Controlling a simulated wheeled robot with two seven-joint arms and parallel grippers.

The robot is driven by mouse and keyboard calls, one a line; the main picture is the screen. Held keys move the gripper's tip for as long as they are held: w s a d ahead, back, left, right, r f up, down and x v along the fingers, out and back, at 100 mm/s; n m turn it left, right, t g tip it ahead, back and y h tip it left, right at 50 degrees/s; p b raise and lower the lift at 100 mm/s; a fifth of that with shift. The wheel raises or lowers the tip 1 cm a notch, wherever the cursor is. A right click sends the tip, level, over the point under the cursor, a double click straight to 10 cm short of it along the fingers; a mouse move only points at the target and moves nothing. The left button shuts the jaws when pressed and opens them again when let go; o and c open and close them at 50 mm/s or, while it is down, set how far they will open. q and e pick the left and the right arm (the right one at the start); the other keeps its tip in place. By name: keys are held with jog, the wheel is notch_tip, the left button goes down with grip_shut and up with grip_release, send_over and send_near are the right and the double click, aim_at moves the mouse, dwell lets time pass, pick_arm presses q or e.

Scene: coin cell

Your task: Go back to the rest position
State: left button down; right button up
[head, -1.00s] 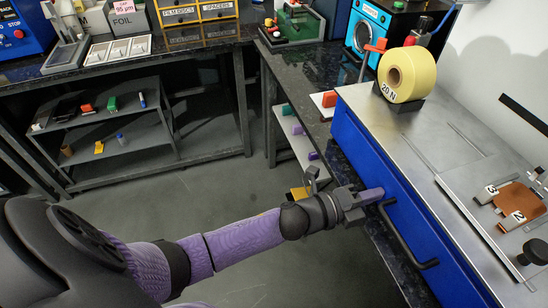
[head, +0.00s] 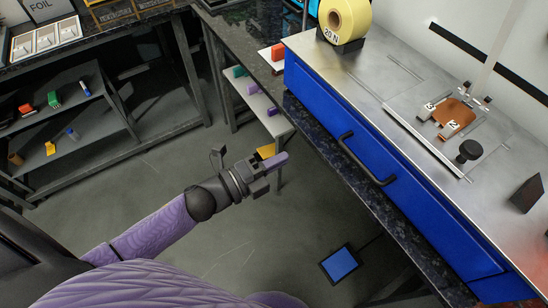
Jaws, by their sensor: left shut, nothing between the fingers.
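My left arm comes in from the lower left with a purple sleeve. Its gripper (head: 274,164) is shut and empty, held over the floor in front of the blue cabinet (head: 390,190). It is apart from the cabinet's black handle (head: 362,160). A purple rounded part of mine fills the bottom left. My right gripper is not in view.
The metal-topped bench (head: 370,85) carries a yellow roll (head: 345,17) and a brown plate (head: 453,115). A dark shelf (head: 85,120) stands at the left. A blue-screened tablet (head: 340,263) is low near the bench. Open floor (head: 240,240) lies between.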

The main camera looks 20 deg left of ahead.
pick_arm(q)
jog(key=s+a+f+n+g+y, duration=0.2)
jog(key=s+a+f+n+y, duration=0.15)
jog(key=f, duration=0.35)
jog(key=s+a+f+n+g+y, duration=0.1)
jog(key=s+a+f+n+y, duration=0.15)
jog(key=f+n, duration=0.35)
jog(key=s+a+f+n+g+y, duration=0.2)
jog(key=s+f+n+y, duration=0.15)
jog(key=f, duration=0.45)
jog(key=s+f+n+g, duration=0.3)
jog(key=s, duration=0.6)
jog(key=s+f+n+g+y, duration=0.1)
jog(key=s+f+n+g, duration=0.2)
jog(key=s, duration=0.6)
jog(key=s+f+n+g, duration=0.3)
jog(key=s+f+g, duration=0.1)
jog(key=s, duration=0.6)
jog(key=shift+a+f+y, duration=0.3)
jog(key=shift+f+y, duration=0.05)
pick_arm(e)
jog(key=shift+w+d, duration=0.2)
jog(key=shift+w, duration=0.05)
pick_arm(q)
jog(key=shift+s, duration=0.1)
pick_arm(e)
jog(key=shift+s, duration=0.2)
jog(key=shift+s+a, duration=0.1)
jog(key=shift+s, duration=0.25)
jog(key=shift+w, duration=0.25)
